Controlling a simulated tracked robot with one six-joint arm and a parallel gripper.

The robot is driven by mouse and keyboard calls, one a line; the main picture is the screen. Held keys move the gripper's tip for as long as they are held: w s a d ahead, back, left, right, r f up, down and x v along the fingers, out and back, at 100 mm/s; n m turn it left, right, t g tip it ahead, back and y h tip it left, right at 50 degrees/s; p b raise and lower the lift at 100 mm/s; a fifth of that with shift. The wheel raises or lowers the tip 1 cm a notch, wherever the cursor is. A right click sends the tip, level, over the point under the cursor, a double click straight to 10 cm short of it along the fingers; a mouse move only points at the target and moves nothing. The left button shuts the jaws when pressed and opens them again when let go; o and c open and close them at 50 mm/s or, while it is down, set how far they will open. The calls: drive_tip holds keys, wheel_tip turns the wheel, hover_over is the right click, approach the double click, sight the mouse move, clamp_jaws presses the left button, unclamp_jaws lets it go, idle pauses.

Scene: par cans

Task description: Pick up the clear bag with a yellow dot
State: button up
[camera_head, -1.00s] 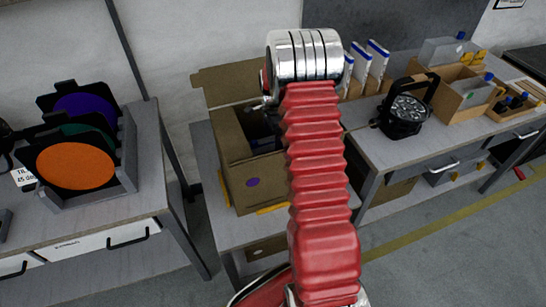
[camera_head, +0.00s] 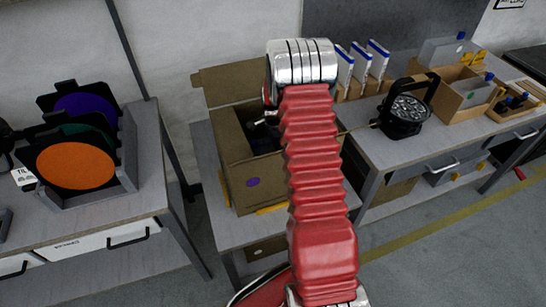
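No clear bag with a yellow dot can be made out for certain. A pale, see-through item with a blue top (camera_head: 440,51) stands at the back of the right bench, and a similar one (camera_head: 479,91) sits in a cardboard box there. I see no yellow dot on either. My arm rises through the middle of the view and bends over at its silver joint. Dark parts at my arm's far end (camera_head: 269,119) show at its left, over the open cardboard box. The fingers are mostly hidden behind my arm, so their opening and anything between them cannot be told.
The open cardboard box (camera_head: 233,160) with a purple dot stands on the middle table. A black par can (camera_head: 405,113) and the cardboard box (camera_head: 461,99) stand on the right bench. A rack with coloured discs (camera_head: 119,183) is at left.

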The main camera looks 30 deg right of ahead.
drive_tip(key=shift+c, duration=0.4)
drive_tip(key=c, duration=1)
drive_tip(key=shift+r, duration=0.1)
wheel_tip(320, 180, up, 28)
idle(0.3)
idle(0.5)
